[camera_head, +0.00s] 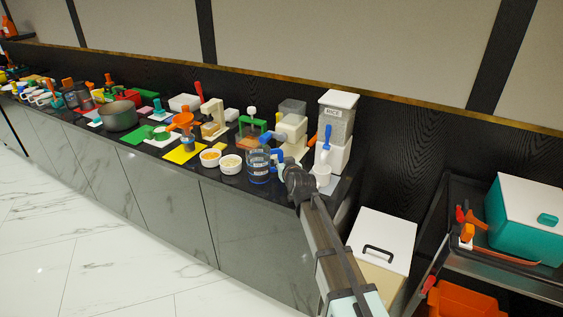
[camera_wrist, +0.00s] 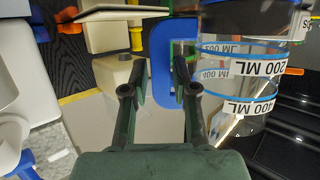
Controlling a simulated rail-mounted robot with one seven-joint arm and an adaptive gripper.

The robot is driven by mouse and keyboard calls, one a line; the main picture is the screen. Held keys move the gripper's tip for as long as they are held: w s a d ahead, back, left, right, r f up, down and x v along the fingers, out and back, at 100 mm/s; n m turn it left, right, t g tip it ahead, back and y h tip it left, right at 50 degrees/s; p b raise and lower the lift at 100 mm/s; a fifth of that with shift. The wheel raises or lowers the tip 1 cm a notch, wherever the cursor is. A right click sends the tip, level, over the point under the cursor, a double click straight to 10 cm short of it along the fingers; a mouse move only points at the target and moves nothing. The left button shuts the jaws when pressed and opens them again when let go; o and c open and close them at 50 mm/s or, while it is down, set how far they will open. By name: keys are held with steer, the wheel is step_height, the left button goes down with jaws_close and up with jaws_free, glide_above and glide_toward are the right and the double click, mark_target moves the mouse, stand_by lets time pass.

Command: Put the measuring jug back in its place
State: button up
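The measuring jug (camera_head: 259,165) is clear with blue bands and stands on the dark counter near its front edge. In the wrist view the jug (camera_wrist: 240,75) fills the right side, with 200 ML and 400 ML labels. Its blue handle (camera_wrist: 160,50) shows as a rounded loop beyond and between my fingertips. My gripper (camera_wrist: 160,70) is open, its two fingers apart; the right fingertip overlaps the handle in the picture, and I cannot tell whether it touches. In the head view my gripper (camera_head: 288,173) is just right of the jug, partly hidden by my arm.
Two white bowls (camera_head: 230,164) stand left of the jug. A rice dispenser (camera_head: 335,130) and a cream machine (camera_head: 291,132) stand behind and to the right. A yellow mat (camera_head: 184,153) lies farther left. The counter (camera_head: 240,185) is crowded; the floor in front is clear.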

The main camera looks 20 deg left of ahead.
steer(key=shift+v, duration=1.85)
steer(key=shift+r, duration=0.2)
steer(key=o, duration=0.6)
steer(key=shift+c, duration=0.2)
steer(key=s+d+r+p, duration=0.2)
steer(key=s+r, duration=0.2)
steer(key=r, duration=0.1)
steer(key=shift+d+r, duration=0.25)
